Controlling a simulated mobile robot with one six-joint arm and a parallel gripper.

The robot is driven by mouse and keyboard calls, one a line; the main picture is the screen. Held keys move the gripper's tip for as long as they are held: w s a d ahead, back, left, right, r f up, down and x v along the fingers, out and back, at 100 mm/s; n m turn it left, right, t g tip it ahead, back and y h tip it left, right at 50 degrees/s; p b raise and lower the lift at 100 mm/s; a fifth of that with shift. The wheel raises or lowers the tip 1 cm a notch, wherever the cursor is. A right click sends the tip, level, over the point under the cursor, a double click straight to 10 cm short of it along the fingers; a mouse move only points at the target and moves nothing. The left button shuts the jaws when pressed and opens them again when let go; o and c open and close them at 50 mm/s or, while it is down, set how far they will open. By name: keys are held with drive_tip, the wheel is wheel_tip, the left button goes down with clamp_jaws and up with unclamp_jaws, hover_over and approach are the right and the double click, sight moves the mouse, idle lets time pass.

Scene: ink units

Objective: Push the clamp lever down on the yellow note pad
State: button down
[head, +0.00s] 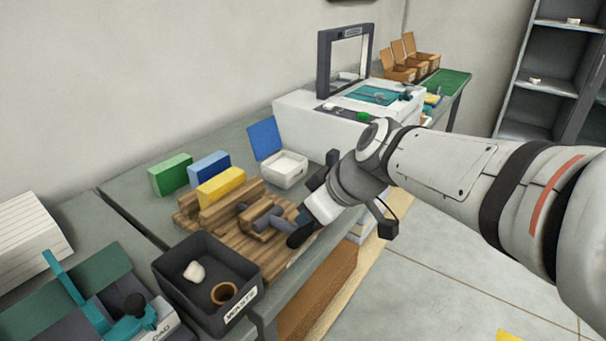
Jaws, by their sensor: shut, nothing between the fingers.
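A yellow pad-like block (221,187) stands on edge at the back of a wooden fixture (192,220) on the bench. A dark grey lever-like piece (268,221) lies across the middle of the fixture. My gripper (298,236) is shut and empty, low over the fixture's right end, close to the end of the grey piece. I cannot tell whether they touch. My wrist and fingers hide part of the fixture's right side. Whether the grey piece bears on the yellow block cannot be told.
Green (170,175) and blue (209,168) blocks stand behind the yellow one. A black waste bin (170,270) is in front left, with a teal-levered device (85,290) beyond it. An open white box (284,172) with a blue lid and a large white machine (310,125) stand to the right.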

wheel_tip(320, 180, up, 3)
drive_tip(key=shift+w+r+p, duration=0.1)
drive_tip(key=shift+p, duration=0.4)
drive_tip(key=v, duration=0.9)
drive_tip(key=shift+s+d, duration=0.35)
drive_tip(key=shift+d, duration=0.1)
